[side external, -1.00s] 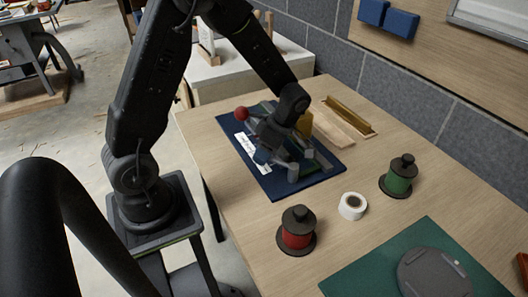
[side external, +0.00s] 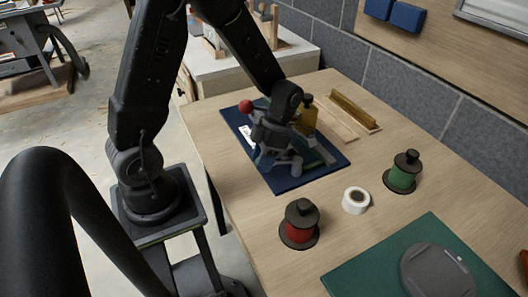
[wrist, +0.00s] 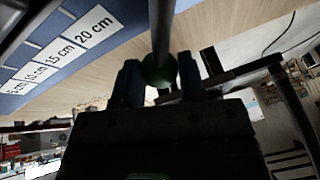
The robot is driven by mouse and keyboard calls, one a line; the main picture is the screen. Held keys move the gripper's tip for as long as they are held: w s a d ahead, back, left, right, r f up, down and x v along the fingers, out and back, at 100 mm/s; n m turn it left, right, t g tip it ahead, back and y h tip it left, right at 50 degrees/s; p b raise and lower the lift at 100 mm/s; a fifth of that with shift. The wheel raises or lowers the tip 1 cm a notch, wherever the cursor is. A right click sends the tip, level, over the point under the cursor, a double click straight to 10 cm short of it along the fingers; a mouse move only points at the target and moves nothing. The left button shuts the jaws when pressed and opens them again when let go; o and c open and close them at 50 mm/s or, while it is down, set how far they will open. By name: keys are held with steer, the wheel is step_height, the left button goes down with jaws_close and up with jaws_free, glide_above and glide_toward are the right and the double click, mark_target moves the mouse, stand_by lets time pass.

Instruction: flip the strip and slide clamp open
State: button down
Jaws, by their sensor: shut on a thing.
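A dark blue board (side external: 291,183) lies on the table with a fixture on it. White length labels (wrist: 70,42) on blue, reading up to 20 cm, show in the wrist view. A red ball knob (side external: 246,106) stands at the fixture's left end. My gripper (side external: 283,153) is low over the board, covering much of the fixture. In the wrist view my gripper's fingers (wrist: 160,82) are shut on a dark greenish round knob (wrist: 159,70) below a dark bar. I cannot tell whether this knob belongs to the strip or the slide clamp; both are hard to make out.
A wooden piece with a brass-coloured bar (side external: 353,109) lies behind. A green mat (side external: 350,277) holds a grey round device (side external: 436,274). Bare tabletop lies between.

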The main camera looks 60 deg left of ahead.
steer(key=d+n, duration=0.1)
steer(key=d+n+h, duration=0.1)
steer(key=n, duration=0.1)
steer(key=shift+s+d, duration=0.15)
steer(key=shift+s, duration=0.25)
steer(key=shift+d+n+t+h, duration=0.45)
steer(key=shift+d+n, duration=0.25)
steer(key=shift+n, duration=0.2)
steer(key=c, duration=0.7)
jaws_free()
steer(key=v, duration=1.3)
steer(key=shift+w+a+r, duration=0.1)
steer(key=shift+w+r, duration=0.05)
steer(key=shift+r, duration=0.2)
